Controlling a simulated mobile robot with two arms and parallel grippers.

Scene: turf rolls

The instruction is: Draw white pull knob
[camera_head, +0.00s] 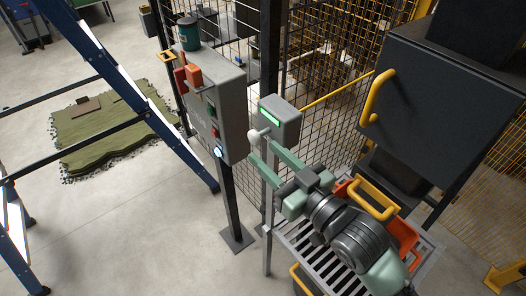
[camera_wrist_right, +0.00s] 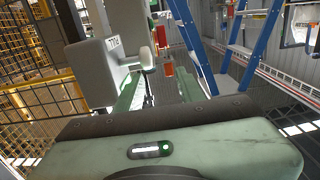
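The white pull knob (camera_head: 254,135) sticks out from the left side of a small grey box (camera_head: 281,120) with a lit green display. My right gripper (camera_head: 262,144) is open, its two pale green fingers apart, with the knob at the fingertips. I cannot tell how deep the knob sits between them. Nothing is seen held. My left gripper is not in view.
A taller grey control box (camera_head: 222,100) with buttons stands on a post left of the knob. A wire mesh fence (camera_head: 325,75) rises behind. A dark cabinet (camera_head: 440,110) with a yellow handle stands right.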

